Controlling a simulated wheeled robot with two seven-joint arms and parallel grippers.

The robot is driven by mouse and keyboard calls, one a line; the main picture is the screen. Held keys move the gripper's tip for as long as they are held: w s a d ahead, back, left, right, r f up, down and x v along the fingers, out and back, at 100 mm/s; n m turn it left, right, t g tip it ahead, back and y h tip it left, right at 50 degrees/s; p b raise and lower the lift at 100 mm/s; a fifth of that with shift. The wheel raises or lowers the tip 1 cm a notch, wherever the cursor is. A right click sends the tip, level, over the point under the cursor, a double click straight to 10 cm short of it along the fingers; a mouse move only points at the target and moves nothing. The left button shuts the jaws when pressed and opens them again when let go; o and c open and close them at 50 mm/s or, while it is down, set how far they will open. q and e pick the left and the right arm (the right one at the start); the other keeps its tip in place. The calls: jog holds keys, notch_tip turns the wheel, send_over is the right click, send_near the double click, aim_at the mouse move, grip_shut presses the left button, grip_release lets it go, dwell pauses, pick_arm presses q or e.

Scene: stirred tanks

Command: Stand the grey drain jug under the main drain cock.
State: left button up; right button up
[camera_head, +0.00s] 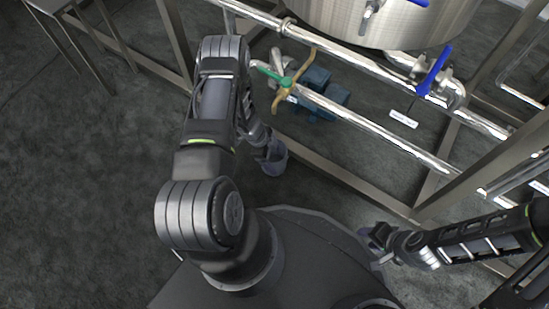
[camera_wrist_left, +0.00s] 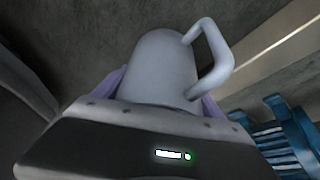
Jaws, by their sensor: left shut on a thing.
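The grey jug (camera_head: 274,163) is low over the floor in front of the steel frame in the head view; I cannot tell if it touches the floor. My left gripper (camera_head: 266,147) is shut on it, mostly hidden by my arm. A brass cock with a green lever (camera_head: 272,77) sits on the pipe above and behind the jug. A blue-lever valve (camera_head: 433,72) is under the tank. My right gripper (camera_head: 378,240) is at lower right; its fingers are unclear.
The steel tank (camera_head: 375,20) stands at the top right. Blue pump parts (camera_head: 318,98) lie behind the lower pipe (camera_head: 375,132). A frame rail (camera_head: 340,178) runs near the jug on the right. Open floor (camera_head: 80,200) lies to the left. A white label (camera_head: 403,119) hangs below the pipes.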

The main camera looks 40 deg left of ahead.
pick_arm(q)
jog(key=shift+f, duration=0.15)
jog(key=o, duration=1.2)
jog(key=shift+o, duration=0.2)
jog(key=shift+r, duration=0.3)
jog(key=p+v, duration=0.4)
jog(key=v, duration=0.7)
jog(key=shift+s+a+r+p, duration=0.1)
jog(key=shift+a+r+p, duration=0.15)
jog(key=shift+r+p, duration=0.15)
